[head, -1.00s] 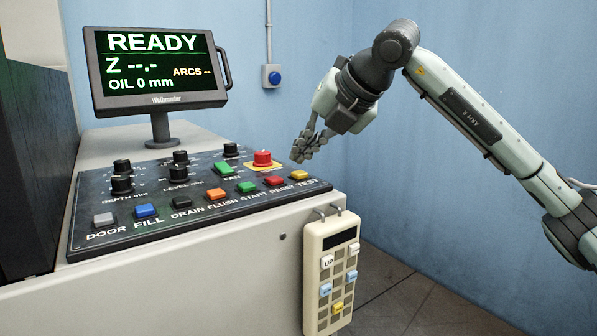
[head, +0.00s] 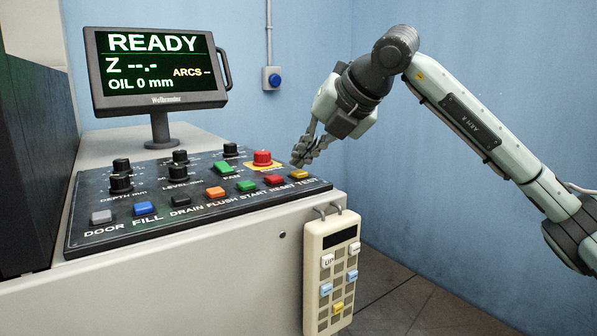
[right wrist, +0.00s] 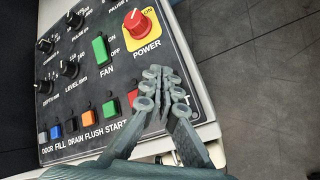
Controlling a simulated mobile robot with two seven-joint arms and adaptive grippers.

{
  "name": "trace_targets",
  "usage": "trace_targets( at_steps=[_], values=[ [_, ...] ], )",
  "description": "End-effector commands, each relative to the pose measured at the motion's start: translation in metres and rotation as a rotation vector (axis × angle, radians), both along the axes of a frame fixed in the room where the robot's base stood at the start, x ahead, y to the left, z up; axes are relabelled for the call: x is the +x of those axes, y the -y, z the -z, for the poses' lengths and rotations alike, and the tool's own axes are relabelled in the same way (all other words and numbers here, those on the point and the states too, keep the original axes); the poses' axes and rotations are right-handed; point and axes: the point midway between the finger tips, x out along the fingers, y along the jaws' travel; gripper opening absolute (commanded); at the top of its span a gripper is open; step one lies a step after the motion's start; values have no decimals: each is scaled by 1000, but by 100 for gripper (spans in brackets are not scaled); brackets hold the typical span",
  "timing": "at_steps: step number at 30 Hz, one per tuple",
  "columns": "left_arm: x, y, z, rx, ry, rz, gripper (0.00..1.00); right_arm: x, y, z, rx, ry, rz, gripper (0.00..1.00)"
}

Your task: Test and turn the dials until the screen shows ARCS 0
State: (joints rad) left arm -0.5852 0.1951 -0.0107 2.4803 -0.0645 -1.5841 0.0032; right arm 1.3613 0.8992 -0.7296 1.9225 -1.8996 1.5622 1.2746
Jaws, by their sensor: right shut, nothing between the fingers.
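The screen (head: 158,68) reads READY, Z --.-, OIL 0 mm and ARCS --. Several black dials stand on the sloped panel, among them the DEPTH dial (head: 121,184), the LEVEL dial (head: 180,172) and a dial at the back right (head: 230,150). The yellow TEST button (head: 299,174) is at the panel's right end. My right gripper (head: 298,164) is shut and empty, its fingertips just above the TEST button; whether they touch it I cannot tell. In the right wrist view the shut fingers (right wrist: 158,78) cover the panel's right corner. My left gripper is not in view.
A red POWER knob (head: 262,158) stands close left of my right fingers. A row of coloured buttons, with the red RESET button (head: 273,180), lines the panel's front. A cream pendant (head: 331,270) hangs at the machine's front corner. Free air lies right of the machine.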

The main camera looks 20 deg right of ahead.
Motion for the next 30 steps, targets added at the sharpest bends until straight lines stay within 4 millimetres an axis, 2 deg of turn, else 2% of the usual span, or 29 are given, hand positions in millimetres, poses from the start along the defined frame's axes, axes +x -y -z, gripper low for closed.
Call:
trace_targets(
  at_steps=[19, 30],
  values=[
    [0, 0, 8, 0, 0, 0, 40, 0, 0, 9, 0, 0, 0, 0],
    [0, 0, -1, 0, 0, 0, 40, 0, 0, -3, 0, 0, 0, 0]
  ],
)
